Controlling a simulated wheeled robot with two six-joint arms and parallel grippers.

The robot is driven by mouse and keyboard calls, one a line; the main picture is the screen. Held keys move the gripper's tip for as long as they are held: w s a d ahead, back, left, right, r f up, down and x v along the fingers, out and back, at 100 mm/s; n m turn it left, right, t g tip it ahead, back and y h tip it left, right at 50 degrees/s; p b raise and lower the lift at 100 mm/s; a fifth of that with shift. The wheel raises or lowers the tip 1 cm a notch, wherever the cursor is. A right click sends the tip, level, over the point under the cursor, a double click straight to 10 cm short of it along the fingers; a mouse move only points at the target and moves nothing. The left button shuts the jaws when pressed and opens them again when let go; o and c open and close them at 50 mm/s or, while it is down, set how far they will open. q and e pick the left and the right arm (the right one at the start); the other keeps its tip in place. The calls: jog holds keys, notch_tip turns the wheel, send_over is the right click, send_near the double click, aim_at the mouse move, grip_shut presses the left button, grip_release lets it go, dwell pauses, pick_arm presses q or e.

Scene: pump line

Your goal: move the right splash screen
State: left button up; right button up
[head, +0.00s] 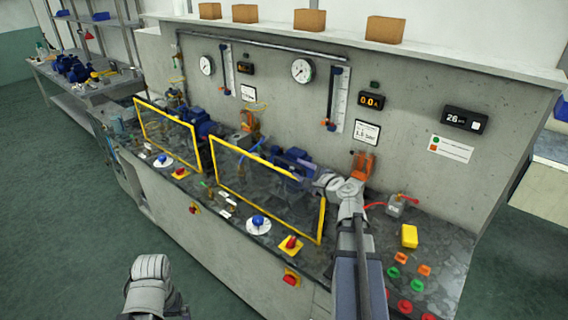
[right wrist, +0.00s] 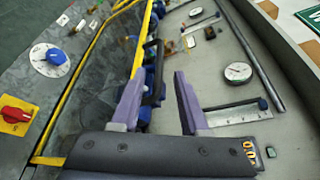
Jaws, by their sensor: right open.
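The right splash screen (head: 262,192) is a clear panel in a yellow frame. It stands upright along the front of the bench, before a blue pump (head: 294,162). My right gripper (head: 308,168) is at the screen's upper right part, with its arm coming from the lower right. In the right wrist view its two purple fingers (right wrist: 158,84) are spread wide. A dark bar-like part (right wrist: 157,72) by the yellow frame shows between them; I cannot tell whether they touch it. A grey part of my left arm shows at the bottom, but its fingers do not.
The left splash screen (head: 168,135) stands farther left. Blue-and-white knobs (head: 258,222) and a red-and-yellow switch (head: 291,243) lie in front of the screens. A yellow box (head: 409,236) and several coloured buttons are at right. Gauges hang on the wall behind.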

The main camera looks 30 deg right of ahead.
aim_at(291, 164)
jog(key=b+x, duration=0.1)
jog(key=x, duration=0.6)
jog(key=shift+w+f, duration=0.2)
jog(key=shift+w, duration=0.15)
grip_shut()
dwell(1.1)
